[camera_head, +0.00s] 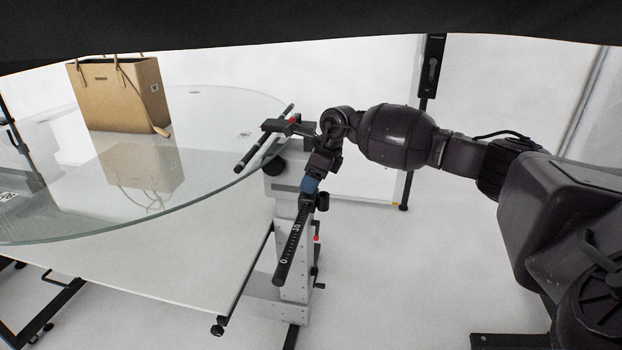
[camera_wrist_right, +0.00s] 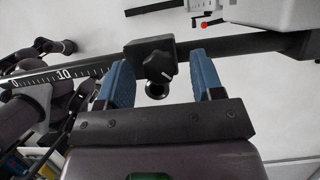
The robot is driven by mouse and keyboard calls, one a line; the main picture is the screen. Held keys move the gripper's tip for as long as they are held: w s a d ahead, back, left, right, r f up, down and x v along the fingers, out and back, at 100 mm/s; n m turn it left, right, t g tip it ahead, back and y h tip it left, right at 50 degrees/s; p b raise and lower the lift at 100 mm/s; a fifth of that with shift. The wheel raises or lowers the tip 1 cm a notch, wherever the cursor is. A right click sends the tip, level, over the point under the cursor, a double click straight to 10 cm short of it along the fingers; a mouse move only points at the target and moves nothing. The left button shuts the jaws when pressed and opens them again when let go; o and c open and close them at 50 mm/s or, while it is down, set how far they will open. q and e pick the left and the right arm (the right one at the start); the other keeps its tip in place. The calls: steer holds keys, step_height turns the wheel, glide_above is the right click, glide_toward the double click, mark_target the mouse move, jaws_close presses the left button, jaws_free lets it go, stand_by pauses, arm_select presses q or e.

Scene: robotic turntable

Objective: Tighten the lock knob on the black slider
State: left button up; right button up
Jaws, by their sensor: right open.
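The black slider (camera_wrist_right: 146,50) sits on a black rail (camera_wrist_right: 78,72) with a white number scale. Its dark lock knob (camera_wrist_right: 158,66) faces my right wrist camera. My right gripper (camera_wrist_right: 161,64) is open, with one blue finger on each side of the knob. Gaps show between the knob and both fingers, and nothing is held. In the head view the right gripper (camera_head: 309,185) is over the upper part of the scaled rail (camera_head: 292,243), and a dark knob shape (camera_head: 323,202) shows beside it. The slider is mostly hidden there. My left gripper is not in view.
A round glass turntable (camera_head: 60,215) with a tan bag (camera_head: 118,95) is at the left. A black bar (camera_head: 262,140) lies by its edge. A grey support column (camera_head: 294,285) stands under the rail.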

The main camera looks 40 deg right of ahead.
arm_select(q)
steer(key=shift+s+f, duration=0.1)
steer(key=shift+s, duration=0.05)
arm_select(e)
steer(key=shift+c, duration=0.4)
